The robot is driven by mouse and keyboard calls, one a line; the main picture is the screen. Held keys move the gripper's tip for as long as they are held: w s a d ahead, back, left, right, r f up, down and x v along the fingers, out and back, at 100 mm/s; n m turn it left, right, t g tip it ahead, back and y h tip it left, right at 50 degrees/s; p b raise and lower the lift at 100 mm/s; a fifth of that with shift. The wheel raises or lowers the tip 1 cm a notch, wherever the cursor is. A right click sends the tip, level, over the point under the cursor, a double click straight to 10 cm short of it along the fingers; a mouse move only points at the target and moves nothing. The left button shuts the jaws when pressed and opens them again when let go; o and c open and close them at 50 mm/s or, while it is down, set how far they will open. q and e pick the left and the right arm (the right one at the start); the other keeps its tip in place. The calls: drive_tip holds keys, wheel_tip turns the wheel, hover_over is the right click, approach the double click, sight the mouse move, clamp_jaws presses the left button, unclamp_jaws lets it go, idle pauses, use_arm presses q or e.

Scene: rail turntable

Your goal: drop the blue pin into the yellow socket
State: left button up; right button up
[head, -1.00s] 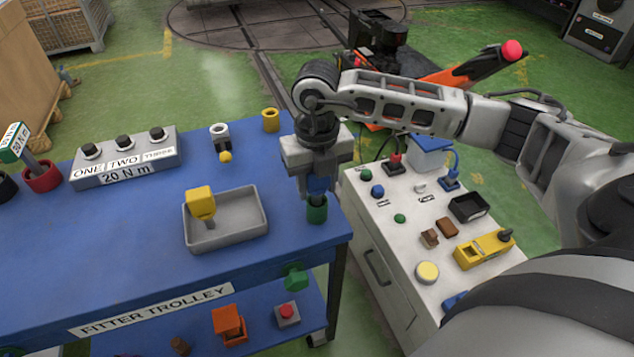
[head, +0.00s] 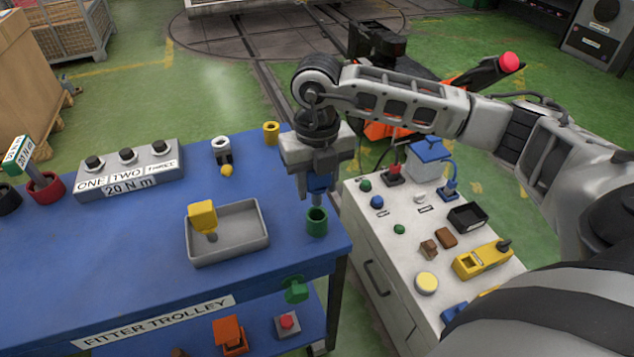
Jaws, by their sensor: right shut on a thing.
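My right gripper (head: 318,175) is shut on the blue pin (head: 319,184) above the front right part of the blue trolley top. The pin hangs upright, with its grey shank pointing down over the green socket (head: 317,224). I cannot tell whether its tip is still inside the rim. The yellow socket (head: 271,133) stands at the far right corner of the trolley, behind and left of the gripper. It looks empty, though its inside is hard to see. My left gripper is not in view.
A grey tray (head: 257,240) with a yellow-headed piece (head: 203,214) is left of the green socket. A white cabinet (head: 372,230) with controls is at right.

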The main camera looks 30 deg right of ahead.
drive_tip(key=shift+r, duration=2.5)
